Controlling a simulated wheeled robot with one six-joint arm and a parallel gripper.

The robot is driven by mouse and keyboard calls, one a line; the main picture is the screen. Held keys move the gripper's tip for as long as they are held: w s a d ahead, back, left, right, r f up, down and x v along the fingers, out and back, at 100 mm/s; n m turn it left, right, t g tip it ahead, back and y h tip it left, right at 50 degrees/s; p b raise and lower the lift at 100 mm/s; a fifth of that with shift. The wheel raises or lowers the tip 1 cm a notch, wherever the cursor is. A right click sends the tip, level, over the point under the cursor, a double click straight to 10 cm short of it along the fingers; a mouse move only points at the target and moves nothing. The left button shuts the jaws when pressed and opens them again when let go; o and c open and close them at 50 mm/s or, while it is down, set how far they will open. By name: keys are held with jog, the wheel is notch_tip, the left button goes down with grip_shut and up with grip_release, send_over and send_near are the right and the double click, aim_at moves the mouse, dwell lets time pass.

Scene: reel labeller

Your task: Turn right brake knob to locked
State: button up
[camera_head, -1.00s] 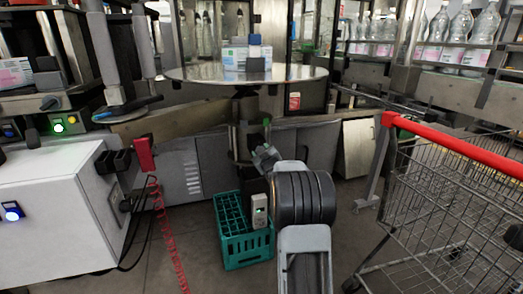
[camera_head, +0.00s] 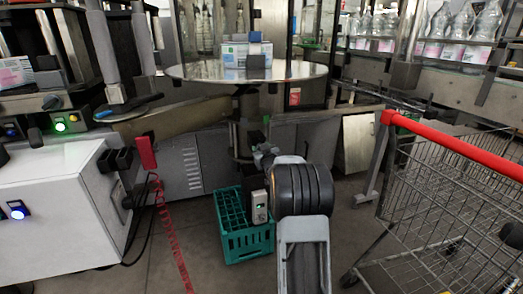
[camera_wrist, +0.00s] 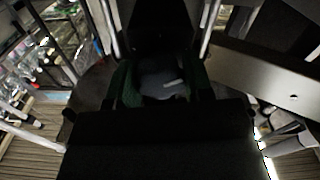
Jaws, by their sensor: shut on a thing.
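My gripper (camera_head: 262,150) reaches out low, under the round metal turntable. In the wrist view its dark jaws (camera_wrist: 160,90) are shut on a rounded grey thing with a short pale mark, which appears to be the right brake knob (camera_wrist: 163,82). Dark green shows around it. The jaws and deep shadow hide much of the knob, and I cannot read which way it is set. In the head view my arm and gripper hide the knob.
A teal bottle crate (camera_head: 247,243) stands on the floor beside my arm. A shopping cart (camera_head: 450,205) with a red handle is at right. The turntable (camera_head: 205,72) is above.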

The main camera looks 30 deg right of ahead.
jog(key=o, duration=0.9)
jog(key=p+v, duration=0.1)
jog(key=v, duration=1.2)
jog(key=shift+s+a, duration=0.15)
jog(key=shift+s, duration=0.2)
jog(key=shift+r+p, duration=0.1)
jog(key=shift+p, duration=0.2)
